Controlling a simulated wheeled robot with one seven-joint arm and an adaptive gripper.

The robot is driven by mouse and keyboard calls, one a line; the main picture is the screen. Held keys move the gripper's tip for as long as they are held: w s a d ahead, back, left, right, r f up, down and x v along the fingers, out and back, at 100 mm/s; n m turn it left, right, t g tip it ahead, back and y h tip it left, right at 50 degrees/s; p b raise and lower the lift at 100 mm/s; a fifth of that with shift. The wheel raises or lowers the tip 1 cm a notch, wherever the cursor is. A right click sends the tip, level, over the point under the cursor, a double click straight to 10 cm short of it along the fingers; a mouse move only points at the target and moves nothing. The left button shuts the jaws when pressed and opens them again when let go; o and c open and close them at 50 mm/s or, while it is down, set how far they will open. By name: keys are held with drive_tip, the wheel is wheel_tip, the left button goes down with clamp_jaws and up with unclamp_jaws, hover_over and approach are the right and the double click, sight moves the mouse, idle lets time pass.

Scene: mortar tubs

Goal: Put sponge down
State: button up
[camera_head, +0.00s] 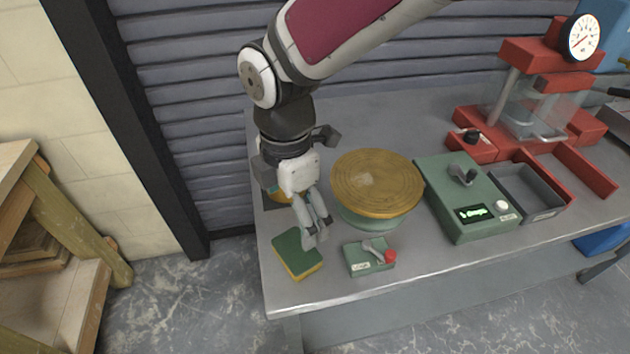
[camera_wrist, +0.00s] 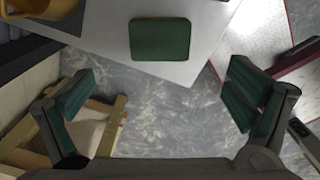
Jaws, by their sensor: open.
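The sponge (camera_head: 297,254) has a green top and a yellow underside. It lies flat on the grey table (camera_head: 335,290) near its front left corner. In the wrist view the sponge (camera_wrist: 160,39) shows as a green rectangle at the top, beyond the fingertips and not between them. My gripper (camera_head: 318,232) is just above and to the right of the sponge in the head view. In the wrist view my gripper (camera_wrist: 160,90) has its fingers spread wide with nothing between them.
A round wooden-topped turntable (camera_head: 377,184) stands right of my gripper. A small green lever box (camera_head: 369,257) with a red knob is right of the sponge. A green device (camera_head: 466,196) and red press (camera_head: 540,90) stand farther right. A wooden shelf (camera_head: 60,240) is at left.

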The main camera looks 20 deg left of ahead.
drive_tip(key=shift+r, duration=0.25)
drive_tip(key=shift+d, duration=0.1)
drive_tip(key=w+d+r+m+t, duration=0.1)
drive_tip(key=d+r+m, duration=0.5)
drive_tip(key=d, duration=0.4)
drive_tip(key=w+d+r+m+t, duration=0.1)
drive_tip(key=d+r+m, duration=0.3)
drive_tip(key=d+m, duration=0.45)
drive_tip(key=s+d+r+m+t, duration=0.1)
drive_tip(key=s+d+m, duration=0.4)
drive_tip(key=d+m, duration=0.2)
drive_tip(key=s+d+r+m, duration=0.1)
drive_tip(key=s+d+m, duration=0.4)
drive_tip(key=d+m, duration=0.2)
drive_tip(key=shift+s+d+t, duration=0.3)
drive_tip(key=shift+d+t, duration=0.1)
drive_tip(key=shift+d, duration=0.55)
